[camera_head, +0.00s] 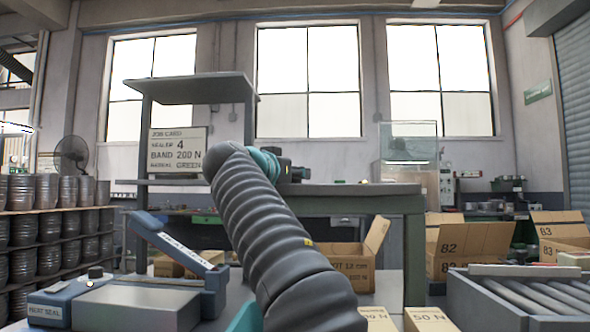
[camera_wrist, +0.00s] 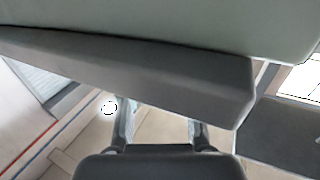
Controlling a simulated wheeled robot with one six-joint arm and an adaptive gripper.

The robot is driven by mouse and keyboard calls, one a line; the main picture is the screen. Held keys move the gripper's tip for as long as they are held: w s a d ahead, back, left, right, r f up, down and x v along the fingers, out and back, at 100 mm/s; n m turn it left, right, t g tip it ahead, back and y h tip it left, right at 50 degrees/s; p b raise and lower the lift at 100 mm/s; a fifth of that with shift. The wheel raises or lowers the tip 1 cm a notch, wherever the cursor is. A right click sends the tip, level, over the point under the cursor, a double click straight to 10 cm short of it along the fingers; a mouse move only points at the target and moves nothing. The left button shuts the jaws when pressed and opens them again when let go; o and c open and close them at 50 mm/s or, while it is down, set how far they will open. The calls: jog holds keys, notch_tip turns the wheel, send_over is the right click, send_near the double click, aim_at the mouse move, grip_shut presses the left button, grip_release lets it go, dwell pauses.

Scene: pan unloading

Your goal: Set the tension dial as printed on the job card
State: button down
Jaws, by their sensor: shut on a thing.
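The job card (camera_head: 178,150) hangs on the shelf stand at the left. It reads SEALER 4 and BAND 200 N; its last line is hard to read. My gripper (camera_head: 283,166) is at the far end of my arm, over the left end of the bench. It is shut on a dark thing (camera_head: 297,173) with a small yellow-orange spot, mostly hidden by my arm. In the wrist view my two fingers (camera_wrist: 160,118) are apart, their tips behind a dark grey bar (camera_wrist: 130,75). I cannot make out a tension dial or its setting in either view.
A blue sealer (camera_head: 180,240) with a raised bar and a HEAT SEAL box (camera_head: 60,302) with a dark knob stand at front left. The green-grey bench (camera_head: 355,188) crosses the middle. Cartons (camera_head: 470,245) and a roller conveyor (camera_head: 520,292) are at right. Stacked pans (camera_head: 48,190) fill the left.

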jog(key=shift+h, duration=0.3)
jog(key=c, duration=0.8)
grip_release()
jog(key=v, duration=1.2)
jog(key=shift+a+r, duration=0.1)
